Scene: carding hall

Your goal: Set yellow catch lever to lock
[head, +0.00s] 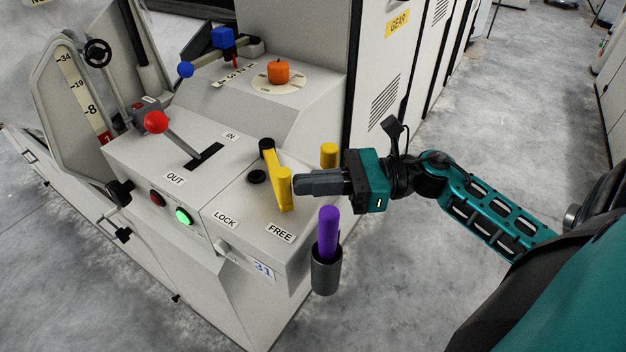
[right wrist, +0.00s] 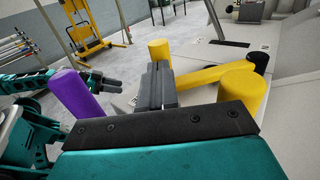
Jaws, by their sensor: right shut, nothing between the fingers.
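The yellow catch lever (head: 284,188) sits on the grey machine top, its arm running from a black pivot toward the FREE label (head: 280,233). The LOCK label (head: 224,219) lies left of it. In the right wrist view the lever's upright knob (right wrist: 160,54) stands just beyond my fingertips. My right gripper (head: 297,184) is shut and empty, its tips close beside the knob's right side; I cannot tell if they touch. It also shows in the right wrist view (right wrist: 158,80). My left gripper (right wrist: 106,83) shows small in the right wrist view; its jaws are unclear.
A separate yellow post (head: 329,155) stands behind my right gripper. A purple handle (head: 329,233) in a dark cup rises in front of it. A red-knobbed lever (head: 155,122) and lit green button (head: 184,216) are left. Open floor lies right.

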